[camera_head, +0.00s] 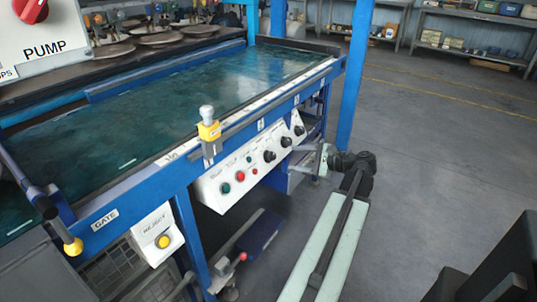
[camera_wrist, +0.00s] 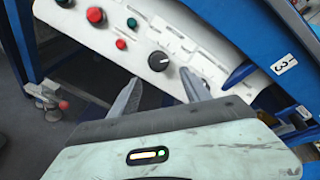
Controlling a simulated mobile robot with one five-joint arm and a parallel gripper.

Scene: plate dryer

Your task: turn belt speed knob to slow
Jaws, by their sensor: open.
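A white control panel (camera_head: 255,165) on the blue conveyor frame carries a row of black knobs, one in its middle (camera_head: 270,156), another to its right (camera_head: 286,142) and one near the right end (camera_head: 299,130). Their labels are too small to read, so I cannot tell which is the belt speed knob. My gripper (camera_head: 302,160) is at the panel's right end. In the wrist view my gripper (camera_wrist: 160,78) is open and empty, with a black knob (camera_wrist: 158,61) with a pale pointer mark just beyond the gap between its fingertips. It appears apart from the knob.
Green (camera_head: 226,188) and red (camera_head: 240,176) buttons sit left of the knobs. A yellow-collared handle (camera_head: 208,130) rises from the rail above the panel. A reject box (camera_head: 158,235) with a yellow button hangs at left. A blue post (camera_head: 355,70) stands behind. Open floor (camera_head: 440,140) lies right.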

